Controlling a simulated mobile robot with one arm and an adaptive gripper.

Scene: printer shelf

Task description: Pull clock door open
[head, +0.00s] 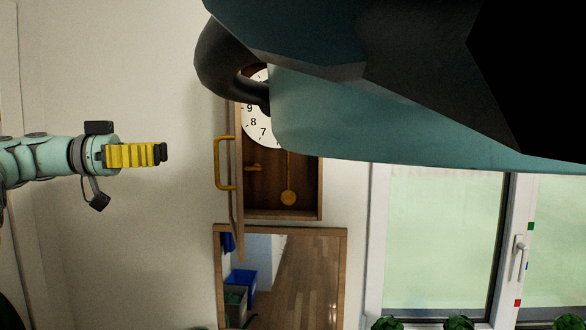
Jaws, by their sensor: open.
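The wooden wall clock (262,213) hangs in the middle of the head view. Its white numbered dial (257,127) is partly hidden by my large teal and dark arm part at the top. The pendulum (288,197) shows inside the case. The clock door (237,190) is seen nearly edge-on at the case's left side, swung out from the case. Its yellow handle (217,163) is on the door's left face. My gripper (163,153), with yellow ribbed fingers and dark tips, is open, empty and left of the handle, apart from it in the picture.
A wood-framed mirror (341,280) is below the clock and reflects a floor and bins. A window (445,240) with a white frame is on the right, with green plants (460,322) at its bottom. Bare wall (130,230) surrounds my gripper.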

